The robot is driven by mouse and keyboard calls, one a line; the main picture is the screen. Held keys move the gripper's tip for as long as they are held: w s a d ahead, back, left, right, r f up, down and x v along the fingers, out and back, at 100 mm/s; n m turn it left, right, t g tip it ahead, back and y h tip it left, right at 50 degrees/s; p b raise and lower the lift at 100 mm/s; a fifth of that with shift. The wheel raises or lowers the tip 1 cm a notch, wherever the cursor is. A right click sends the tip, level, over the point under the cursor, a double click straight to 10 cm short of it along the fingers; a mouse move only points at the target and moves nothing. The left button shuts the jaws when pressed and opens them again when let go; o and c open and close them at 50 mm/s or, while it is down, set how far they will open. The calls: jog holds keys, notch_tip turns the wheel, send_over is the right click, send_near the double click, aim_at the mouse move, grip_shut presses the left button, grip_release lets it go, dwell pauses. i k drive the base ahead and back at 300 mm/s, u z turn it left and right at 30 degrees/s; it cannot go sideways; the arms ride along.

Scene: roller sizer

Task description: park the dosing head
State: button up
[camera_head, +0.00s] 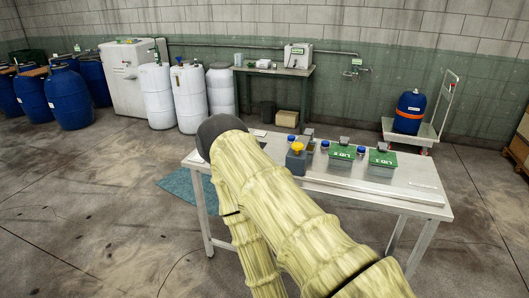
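I cannot tell for sure which thing is the dosing head. A small grey block with a yellow top (297,158) stands on the metal table (400,192), right beside my arm in the picture. My arm fills the middle of the view and ends in a dark rounded part over the table's left end. My gripper is not in view, so its state and anything it holds are hidden.
Two green-lidded boxes, one left (342,154) and one right (382,160), stand on the table among small blue-capped jars (361,151). White drums (188,97), a green bench (275,72) and a cart with a blue drum (409,113) stand behind. Floor at left is open.

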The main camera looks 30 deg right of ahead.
aim_at(296, 164)
jog(key=z, duration=0.9)
jog(key=i, duration=1)
jog(key=z, duration=0.3)
